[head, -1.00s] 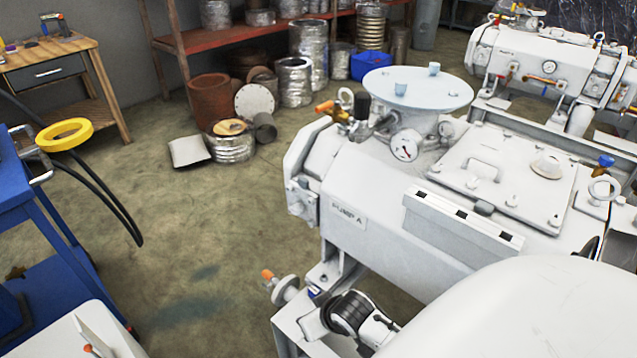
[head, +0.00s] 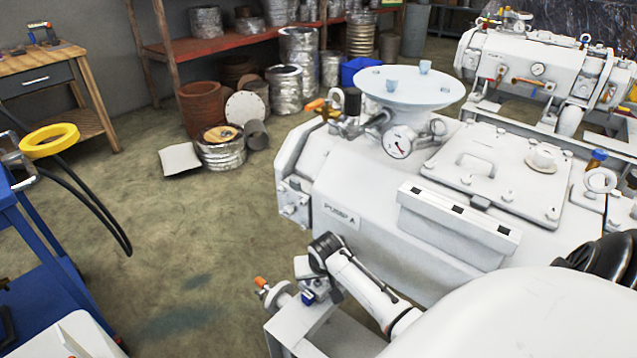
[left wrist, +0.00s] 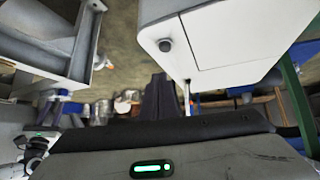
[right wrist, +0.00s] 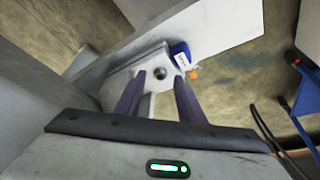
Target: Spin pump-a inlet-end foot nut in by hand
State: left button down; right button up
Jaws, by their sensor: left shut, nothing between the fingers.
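Pump A (head: 340,216) is the white machine in the middle of the head view, with its foot frame (head: 292,335) below its near end. In the right wrist view, a small dark round nut or stud end (right wrist: 160,73) sits on a pale foot plate (right wrist: 122,78). My right gripper (right wrist: 160,86) is open, its two fingers spread either side of that nut. Contact cannot be told. In the head view my right arm reaches down by the foot, fingertips unclear. My left gripper (left wrist: 162,82) is shut and empty in the left wrist view, away from the pump foot.
A blue block (right wrist: 180,52) and an orange-tipped fitting (right wrist: 193,74) lie close beyond the right fingers. A blue cart (head: 40,270) stands at left with a yellow ring (head: 50,139). A white box (left wrist: 215,45) hangs over the left wrist view. Floor between cart and pump is clear.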

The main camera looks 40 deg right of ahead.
jog(key=shift+w+d+f, duration=0.15)
jog(key=shift+w+f, duration=0.05)
jog(key=shift+f, duration=0.45)
grip_shut()
jog(key=shift+r+m, duration=0.1)
jog(key=shift+m, duration=0.2)
